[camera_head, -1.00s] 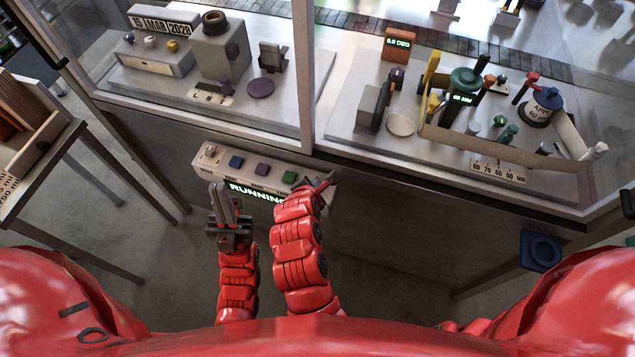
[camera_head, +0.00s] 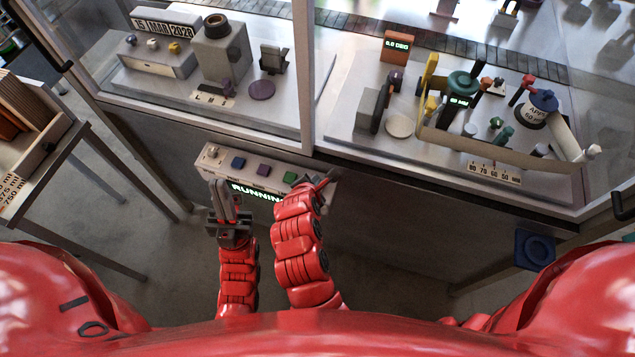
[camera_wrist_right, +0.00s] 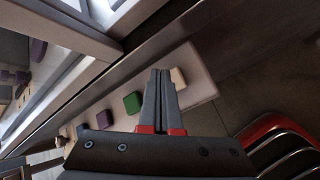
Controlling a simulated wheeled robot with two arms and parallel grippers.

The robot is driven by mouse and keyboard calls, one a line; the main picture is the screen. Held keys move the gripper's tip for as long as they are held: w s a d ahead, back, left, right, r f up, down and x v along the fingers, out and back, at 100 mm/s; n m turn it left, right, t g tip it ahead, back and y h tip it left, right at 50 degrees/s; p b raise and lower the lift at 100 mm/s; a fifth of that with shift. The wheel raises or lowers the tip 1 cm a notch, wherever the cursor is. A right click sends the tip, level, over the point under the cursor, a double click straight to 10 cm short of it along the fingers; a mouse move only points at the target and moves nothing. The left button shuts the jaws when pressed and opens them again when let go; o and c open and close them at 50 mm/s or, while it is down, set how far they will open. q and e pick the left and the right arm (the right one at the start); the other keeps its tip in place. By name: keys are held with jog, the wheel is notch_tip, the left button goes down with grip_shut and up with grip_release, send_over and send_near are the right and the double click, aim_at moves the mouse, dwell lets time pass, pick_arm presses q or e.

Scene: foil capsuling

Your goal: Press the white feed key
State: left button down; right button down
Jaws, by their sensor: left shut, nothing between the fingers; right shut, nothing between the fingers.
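The key panel (camera_head: 208,167) is a pale strip on the front of the bench with a lit "RUNNING" display. It carries a blue key (camera_head: 238,162), a purple key (camera_head: 263,170) and a green key (camera_head: 290,178). In the right wrist view a cream-white key (camera_wrist_right: 178,77) sits beyond the green key (camera_wrist_right: 132,103), right at my right fingertips and partly covered by them. My right gripper (camera_head: 321,183) is shut and empty over the panel's right end; it also shows in the wrist view (camera_wrist_right: 159,72). Contact with the key cannot be told. My left gripper (camera_head: 219,184) is shut and empty before the panel's left end.
A glass-fronted machine stands behind the panel, with a frame post (camera_head: 303,75) between its bays. A side table (camera_head: 62,150) with a wooden box stands at the left. A blue pad (camera_head: 537,249) is at the lower right. The floor between is clear.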

jog(key=shift+r+p, duration=2.6)
jog(key=shift+p, duration=0.35)
jog(key=shift+f, duration=0.1)
